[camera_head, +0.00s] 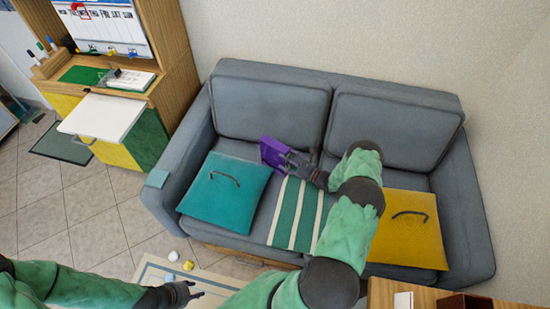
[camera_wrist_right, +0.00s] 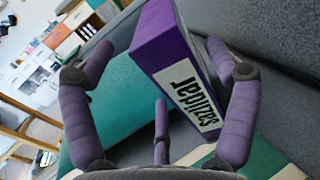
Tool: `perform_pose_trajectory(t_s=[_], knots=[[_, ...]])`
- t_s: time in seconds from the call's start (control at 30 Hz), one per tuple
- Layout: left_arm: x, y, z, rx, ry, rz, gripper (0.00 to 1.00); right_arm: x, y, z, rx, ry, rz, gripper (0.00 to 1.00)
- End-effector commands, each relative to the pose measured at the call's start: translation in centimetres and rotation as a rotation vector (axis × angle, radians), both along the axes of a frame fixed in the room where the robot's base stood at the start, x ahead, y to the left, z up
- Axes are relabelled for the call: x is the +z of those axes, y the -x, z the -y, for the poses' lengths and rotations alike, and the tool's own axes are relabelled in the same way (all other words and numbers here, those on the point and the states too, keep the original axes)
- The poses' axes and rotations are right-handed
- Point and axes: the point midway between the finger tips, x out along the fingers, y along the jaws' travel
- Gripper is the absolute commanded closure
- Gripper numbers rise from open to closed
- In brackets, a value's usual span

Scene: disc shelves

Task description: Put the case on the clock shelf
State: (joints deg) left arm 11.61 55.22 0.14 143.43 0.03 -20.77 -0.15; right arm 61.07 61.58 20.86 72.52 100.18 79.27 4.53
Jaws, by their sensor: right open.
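A purple case (camera_head: 273,152) stands on the grey sofa at the back of the seat, by the teal cushion. My right gripper (camera_head: 297,160) reaches over the sofa from the right side of the case. Its purple fingers (camera_wrist_right: 160,80) are spread open on both sides of the case, with one finger below; I cannot tell whether any touches it. My left gripper (camera_head: 185,293) is low at the bottom left, its finger opening unclear. I see no clock shelf.
The sofa (camera_head: 270,97) holds a teal cushion (camera_head: 225,194), a green-striped cloth (camera_head: 297,215) and a yellow cushion (camera_head: 410,228). A wooden desk unit (camera_head: 178,60) stands at the left. A wooden surface (camera_head: 385,295) is at the bottom right. Tiled floor (camera_head: 65,215) is open at left.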

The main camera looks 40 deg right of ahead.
Motion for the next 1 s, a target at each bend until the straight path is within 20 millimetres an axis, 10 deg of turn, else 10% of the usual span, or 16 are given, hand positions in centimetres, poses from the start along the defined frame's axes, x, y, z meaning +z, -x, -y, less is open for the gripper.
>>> perform_pose_trajectory(t_s=[0.6, 0.9, 1.0], knots=[[-2.2, 0.0, 0.0, 0.0, 0.0, 0.0, 0.6, -0.4, -4.8, -0.9, 0.001, -0.001, 0.0, 0.13], [-2.2, 0.0, 0.0, 0.0, 0.0, 0.0, 0.6, -0.4, -4.8, -0.9, 0.002, 0.0, 0.0, 0.95], [-2.2, 0.0, 0.0, 0.0, 0.0, 0.0, 0.6, -0.3, -4.8, -0.9, 0.002, 0.001, 0.001, 1.0]])
